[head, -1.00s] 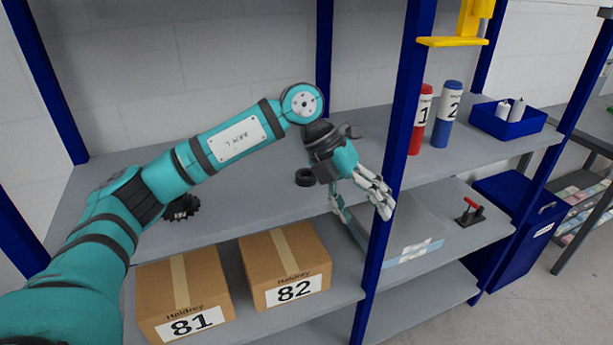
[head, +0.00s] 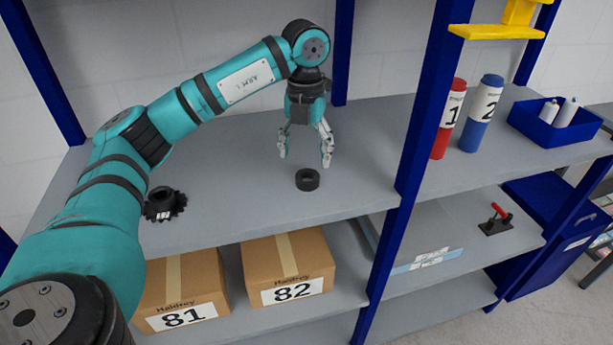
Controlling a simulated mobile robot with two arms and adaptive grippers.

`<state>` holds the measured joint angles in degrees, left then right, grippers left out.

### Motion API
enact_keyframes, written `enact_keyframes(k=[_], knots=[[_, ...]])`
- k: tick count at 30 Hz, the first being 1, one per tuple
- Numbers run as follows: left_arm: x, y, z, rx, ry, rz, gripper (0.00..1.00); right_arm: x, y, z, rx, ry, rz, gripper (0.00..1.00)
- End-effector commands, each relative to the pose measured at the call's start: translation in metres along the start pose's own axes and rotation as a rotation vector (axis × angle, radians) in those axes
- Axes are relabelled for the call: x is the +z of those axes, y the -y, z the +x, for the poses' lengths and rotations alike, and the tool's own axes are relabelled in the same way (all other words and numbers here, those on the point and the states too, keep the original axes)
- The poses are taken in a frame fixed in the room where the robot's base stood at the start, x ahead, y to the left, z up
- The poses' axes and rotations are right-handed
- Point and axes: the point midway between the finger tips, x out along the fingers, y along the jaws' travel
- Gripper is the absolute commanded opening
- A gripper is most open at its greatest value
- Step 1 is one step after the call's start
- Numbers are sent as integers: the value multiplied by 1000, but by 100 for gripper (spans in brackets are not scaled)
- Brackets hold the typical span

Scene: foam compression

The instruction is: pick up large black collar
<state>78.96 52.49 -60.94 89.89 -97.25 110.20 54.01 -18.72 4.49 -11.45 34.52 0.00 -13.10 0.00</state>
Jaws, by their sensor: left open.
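A black ring-shaped collar (head: 307,180) lies flat on the upper grey shelf, near the middle of the left bay. My left gripper (head: 305,162) points down just above and behind the collar, with its two fingers spread apart and nothing between them. The fingertips appear clear of the collar. My right gripper does not show in the head view.
A black toothed gear (head: 164,204) lies on the same shelf (head: 230,215) at the left. A blue upright post (head: 418,120) stands to the right. Beyond it are a red cylinder (head: 449,120), a blue cylinder (head: 482,115) and a blue bin (head: 560,135). Boxes 81 (head: 190,275) and 82 (head: 290,255) sit below.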

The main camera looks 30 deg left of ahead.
Motion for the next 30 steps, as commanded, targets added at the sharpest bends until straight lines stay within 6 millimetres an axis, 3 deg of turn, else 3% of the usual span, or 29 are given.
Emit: enact_keyframes(k=[2, 4, 9, 13, 17, 23, 30], knots=[[0, 0, 5, -1, -1, 1, 72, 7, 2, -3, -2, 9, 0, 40], [0, 0, 9, 0, -2, 1, 72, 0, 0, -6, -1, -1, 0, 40], [-1, 1, 30, 1, -4, 2, 72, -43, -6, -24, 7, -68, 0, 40], [0, 2, 50, 0, -2, 2, 72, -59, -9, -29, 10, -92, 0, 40], [0, 2, 58, -2, 0, 2, 72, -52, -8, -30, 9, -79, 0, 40], [0, 2, 59, -2, 1, 2, 71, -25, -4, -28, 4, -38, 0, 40], [0, 2, 59, -2, 0, 2, 39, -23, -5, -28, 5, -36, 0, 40]])
